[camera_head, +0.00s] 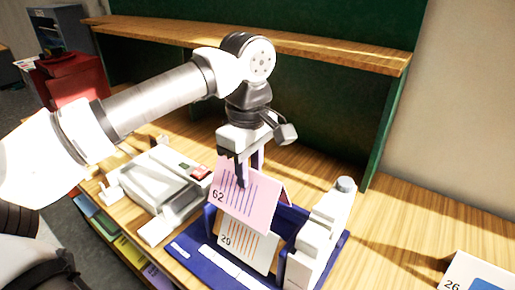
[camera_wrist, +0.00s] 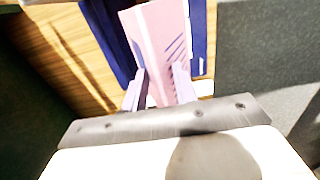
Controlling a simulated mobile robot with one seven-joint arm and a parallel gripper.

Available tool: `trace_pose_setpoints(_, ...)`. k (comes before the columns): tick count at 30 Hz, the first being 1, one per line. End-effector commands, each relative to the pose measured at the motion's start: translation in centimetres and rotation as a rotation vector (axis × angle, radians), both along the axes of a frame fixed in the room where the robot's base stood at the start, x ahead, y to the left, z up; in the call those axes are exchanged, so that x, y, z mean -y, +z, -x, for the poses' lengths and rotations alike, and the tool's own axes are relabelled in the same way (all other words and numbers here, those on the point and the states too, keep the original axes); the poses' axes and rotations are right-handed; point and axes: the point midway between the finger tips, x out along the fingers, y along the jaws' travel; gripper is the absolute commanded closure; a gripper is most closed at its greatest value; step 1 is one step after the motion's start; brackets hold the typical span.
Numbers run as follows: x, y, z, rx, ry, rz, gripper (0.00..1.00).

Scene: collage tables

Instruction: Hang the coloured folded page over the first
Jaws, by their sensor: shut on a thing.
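A pink folded page (camera_head: 243,198) marked 62, with purple stripes, is tented with its fold up. My gripper (camera_head: 248,172) points down and is shut on it near the fold. The pink page also shows between the fingers in the wrist view (camera_wrist: 158,42). A white page (camera_head: 248,244) marked 29, with orange stripes, stands in the blue holder (camera_head: 197,255) directly below. The pink page covers the upper part of the white page; I cannot tell whether they touch.
A white device (camera_head: 318,232) stands at the holder's right side. A grey-white machine (camera_head: 160,182) with a red part sits to the left. Another folded page (camera_head: 462,270), marked 26 with a blue patch, is at the lower right. A wooden shelf (camera_head: 300,48) runs behind my arm.

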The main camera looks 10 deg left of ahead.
Motion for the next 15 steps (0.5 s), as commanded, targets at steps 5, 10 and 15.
trace_pose_setpoints(5, 0.0, -0.2, 0.0, 0.000, 0.000, 0.000, 0.93)
trace_pose_setpoints(10, 0.0, -1.0, 0.0, -0.001, 0.000, -0.001, 0.93)
trace_pose_setpoints(15, 0.0, -2.5, 0.0, -0.001, 0.000, -0.001, 0.93)
